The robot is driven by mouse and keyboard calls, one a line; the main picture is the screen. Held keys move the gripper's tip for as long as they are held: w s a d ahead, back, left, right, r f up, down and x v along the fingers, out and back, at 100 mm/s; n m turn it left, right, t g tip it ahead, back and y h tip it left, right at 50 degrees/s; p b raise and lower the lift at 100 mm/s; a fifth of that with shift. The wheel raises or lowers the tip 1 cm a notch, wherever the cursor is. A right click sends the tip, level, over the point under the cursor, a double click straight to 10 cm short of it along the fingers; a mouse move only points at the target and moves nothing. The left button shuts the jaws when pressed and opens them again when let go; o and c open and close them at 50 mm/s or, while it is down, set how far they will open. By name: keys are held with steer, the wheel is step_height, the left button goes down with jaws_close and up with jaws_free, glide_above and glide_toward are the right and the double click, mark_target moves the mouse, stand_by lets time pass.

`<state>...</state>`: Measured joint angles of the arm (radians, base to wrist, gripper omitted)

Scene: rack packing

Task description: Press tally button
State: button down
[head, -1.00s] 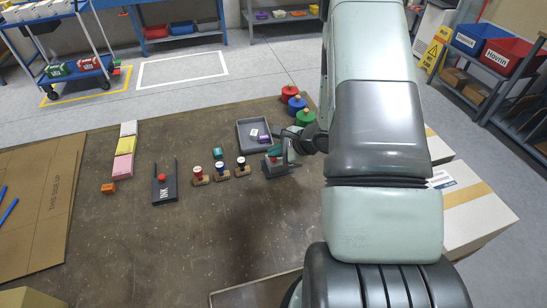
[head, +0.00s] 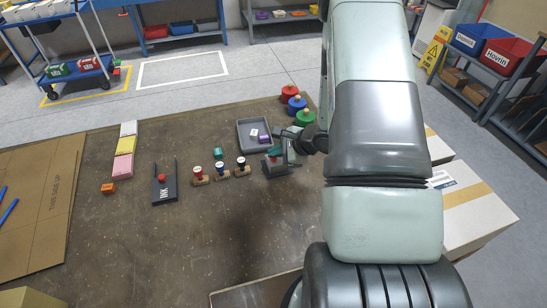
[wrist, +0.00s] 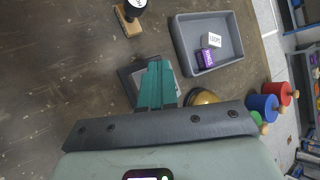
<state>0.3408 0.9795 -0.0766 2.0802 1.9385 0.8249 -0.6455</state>
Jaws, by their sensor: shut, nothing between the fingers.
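A dark grey box (head: 274,171) sits on the brown table, right of the row of stamps. My gripper (head: 273,153), with teal fingers, is over its top in the head view. In the wrist view the shut, empty fingers (wrist: 157,88) cover most of the grey box (wrist: 128,74). The fingertips hide the top of the box, and I cannot tell whether they touch it.
A grey tray (head: 241,134) with a purple and a white box stands just behind. Several stamps (head: 220,168) stand to the left. Red, blue and green cylinders (head: 304,117) stand behind my arm. The front middle of the table is clear.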

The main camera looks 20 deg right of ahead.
mark_target(276, 160)
steer(key=shift+r, duration=0.6)
steer(key=shift+r, duration=0.15)
steer(key=shift+r, duration=2.4)
stand_by(0.5)
step_height(276, 160, up, 4)
steer(key=shift+f, duration=0.1)
steer(key=shift+f, duration=0.15)
steer(key=shift+f, duration=4.3)
steer(key=shift+f, duration=0.1)
